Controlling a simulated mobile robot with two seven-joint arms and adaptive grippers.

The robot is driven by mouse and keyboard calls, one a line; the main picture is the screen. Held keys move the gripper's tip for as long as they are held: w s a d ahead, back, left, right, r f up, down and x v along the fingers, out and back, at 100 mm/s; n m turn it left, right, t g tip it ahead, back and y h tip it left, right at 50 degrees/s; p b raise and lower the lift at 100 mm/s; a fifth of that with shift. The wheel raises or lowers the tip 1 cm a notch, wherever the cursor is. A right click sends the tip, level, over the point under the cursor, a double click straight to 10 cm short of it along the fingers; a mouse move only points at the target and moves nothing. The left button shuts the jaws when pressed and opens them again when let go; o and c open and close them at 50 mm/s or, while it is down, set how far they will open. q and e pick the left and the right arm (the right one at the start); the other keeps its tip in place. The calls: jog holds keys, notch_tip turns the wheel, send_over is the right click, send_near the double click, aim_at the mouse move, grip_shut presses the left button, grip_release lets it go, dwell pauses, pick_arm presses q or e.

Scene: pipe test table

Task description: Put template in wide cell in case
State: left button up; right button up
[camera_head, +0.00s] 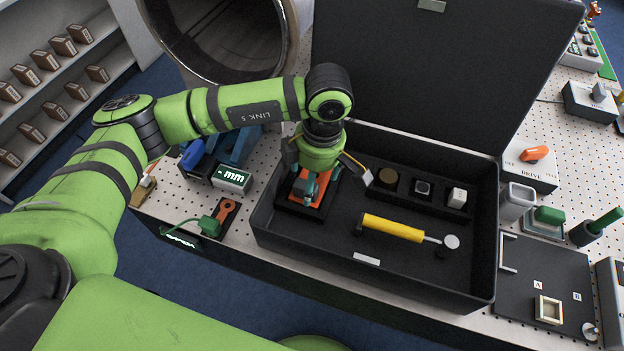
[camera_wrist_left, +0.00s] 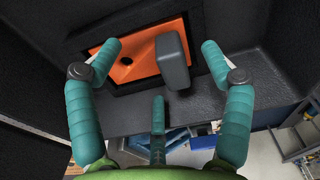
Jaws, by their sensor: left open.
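The template is an orange plate (camera_head: 322,186) with a dark grey upright handle; it lies within the wide dark cell (camera_head: 293,206) at the left end of the open black case (camera_head: 400,278). In the left wrist view the orange plate (camera_wrist_left: 124,62) shows a round hole, and its grey handle (camera_wrist_left: 172,62) stands up. I cannot tell whether the plate is fully flat. My left gripper (camera_head: 307,182) is right over the template. In the wrist view its teal fingers (camera_wrist_left: 161,52) are spread on both sides of the handle, apart from it. My right gripper is not in view.
The case lid (camera_head: 420,70) stands up behind. The case also holds a yellow cylinder tool (camera_head: 393,228) and several small blocks in cells. An orange tool (camera_head: 226,210) and a green-labelled box (camera_head: 232,178) lie left of the case. A dark A/B board (camera_head: 530,268) lies right.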

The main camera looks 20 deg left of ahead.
pick_arm(q)
notch_tip(320, 180, up, 11)
jog(key=d+b, duration=0.1)
jog(key=b, duration=0.2)
jog(key=shift+f, duration=0.15)
jog(key=shift+c, duration=0.4)
dwell(0.7)
